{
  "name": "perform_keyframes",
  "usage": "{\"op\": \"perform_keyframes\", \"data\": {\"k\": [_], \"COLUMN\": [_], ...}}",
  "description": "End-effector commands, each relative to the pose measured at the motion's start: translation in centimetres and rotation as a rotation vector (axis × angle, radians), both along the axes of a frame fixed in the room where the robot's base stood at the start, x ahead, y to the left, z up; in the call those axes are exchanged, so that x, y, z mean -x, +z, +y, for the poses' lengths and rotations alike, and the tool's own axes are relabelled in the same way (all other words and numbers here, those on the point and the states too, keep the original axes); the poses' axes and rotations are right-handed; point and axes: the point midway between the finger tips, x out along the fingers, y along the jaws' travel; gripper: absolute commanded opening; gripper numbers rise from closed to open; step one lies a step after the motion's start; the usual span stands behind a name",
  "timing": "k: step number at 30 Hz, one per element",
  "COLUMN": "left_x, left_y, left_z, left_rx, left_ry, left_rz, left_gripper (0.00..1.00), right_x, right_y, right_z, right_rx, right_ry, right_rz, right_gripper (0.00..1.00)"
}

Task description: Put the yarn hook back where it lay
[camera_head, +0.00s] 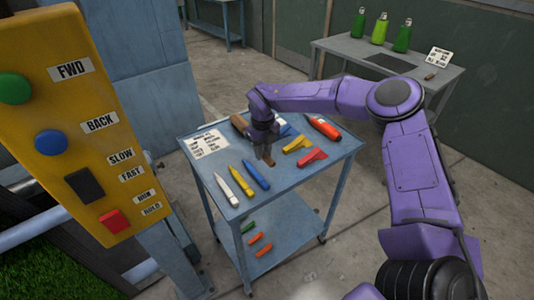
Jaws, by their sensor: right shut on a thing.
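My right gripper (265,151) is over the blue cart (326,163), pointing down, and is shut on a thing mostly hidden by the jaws. A brown piece (268,160) shows just below the fingertips; it seems to be part of the yarn hook, but I cannot tell its full shape. Another brown piece (239,123) shows behind the gripper to the left; I cannot tell if the two belong together. Whether the held thing touches the cart top is unclear. My left gripper is not in view.
White (227,188), yellow (241,179) and blue (255,174) markers lie at the cart's front. Yellow (298,144) and red (312,157) tools and a red-and-black tool (324,127) lie right. A yellow control panel (70,110) stands left. Green bottles (380,28) stand on a back table.

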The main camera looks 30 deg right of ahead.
Motion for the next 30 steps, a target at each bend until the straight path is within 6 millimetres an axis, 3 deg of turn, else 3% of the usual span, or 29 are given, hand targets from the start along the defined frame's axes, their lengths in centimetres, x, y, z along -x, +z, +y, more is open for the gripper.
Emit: {"op": "perform_keyframes", "data": {"k": [1, 8, 13, 25, 26, 27, 28, 30], "left_x": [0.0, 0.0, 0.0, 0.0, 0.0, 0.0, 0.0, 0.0], "left_y": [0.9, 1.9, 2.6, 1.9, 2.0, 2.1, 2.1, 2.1], "left_z": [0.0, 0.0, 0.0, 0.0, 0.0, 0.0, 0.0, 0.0], "left_rx": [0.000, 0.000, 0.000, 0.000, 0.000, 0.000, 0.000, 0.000], "left_ry": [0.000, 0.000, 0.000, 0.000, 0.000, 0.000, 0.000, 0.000], "left_rz": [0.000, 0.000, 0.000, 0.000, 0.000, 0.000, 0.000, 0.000], "left_gripper": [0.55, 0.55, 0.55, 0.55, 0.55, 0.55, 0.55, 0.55], "right_x": [-0.3, -1.4, -1.5, -1.5, -1.5, -1.5, -1.5, -1.5], "right_y": [-0.7, -3.6, -6.4, -7.3, -7.2, -7.1, -7.1, -7.1], "right_z": [-0.7, -2.6, -2.6, -2.6, -2.6, -2.6, -2.6, -2.6], "right_rx": [0.001, 0.001, 0.000, -0.001, -0.001, -0.001, -0.001, -0.001], "right_ry": [0.000, 0.004, 0.006, 0.006, 0.006, 0.006, 0.006, 0.006], "right_rz": [0.004, 0.001, 0.000, -0.003, -0.003, -0.002, -0.002, -0.002], "right_gripper": [0.00, 0.00, 0.00, 0.00, 0.31, 0.44, 0.50, 0.50]}}
